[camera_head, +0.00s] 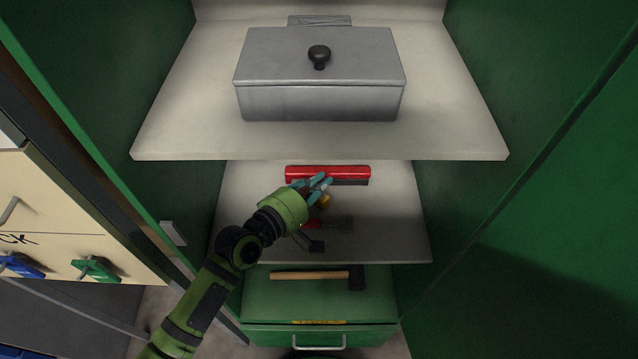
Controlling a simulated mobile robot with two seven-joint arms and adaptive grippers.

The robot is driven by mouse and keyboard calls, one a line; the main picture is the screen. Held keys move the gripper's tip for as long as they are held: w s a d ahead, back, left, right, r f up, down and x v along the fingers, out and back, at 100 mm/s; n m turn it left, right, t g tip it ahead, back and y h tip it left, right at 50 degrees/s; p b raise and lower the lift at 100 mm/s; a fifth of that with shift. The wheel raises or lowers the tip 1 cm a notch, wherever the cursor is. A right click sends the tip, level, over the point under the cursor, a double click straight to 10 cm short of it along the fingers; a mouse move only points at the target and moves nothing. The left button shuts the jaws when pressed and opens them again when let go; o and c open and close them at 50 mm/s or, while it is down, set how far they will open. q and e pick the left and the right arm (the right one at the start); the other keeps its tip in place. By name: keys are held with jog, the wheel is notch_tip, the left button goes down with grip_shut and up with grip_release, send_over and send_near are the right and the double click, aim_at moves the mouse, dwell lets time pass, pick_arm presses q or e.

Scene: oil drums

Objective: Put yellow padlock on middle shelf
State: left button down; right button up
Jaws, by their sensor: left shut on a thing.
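My left gripper (322,186) reaches in from the lower left over the middle shelf (400,225) of the green cabinet. Its teal fingertips are shut on a small yellow thing, which looks like the yellow padlock (324,200). The padlock is mostly hidden by the gripper. It is over the middle shelf, but I cannot tell whether it touches the surface. My right gripper is not in view.
A red and black tool (327,173) lies at the back of the middle shelf. A grey lidded box (320,95) stands on the shelf above, which overhangs. A hammer (315,275) lies on a green toolbox (290,300) below. The middle shelf's right side is clear.

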pick_arm(q)
jog(key=shift+f, duration=0.15)
jog(key=shift+f, duration=0.15)
jog(key=c, duration=1.3)
grip_release()
jog(key=b+v, duration=0.1)
jog(key=v, duration=1)
jog(key=shift+s+a+r, duration=0.3)
jog(key=shift+s+r, duration=0.05)
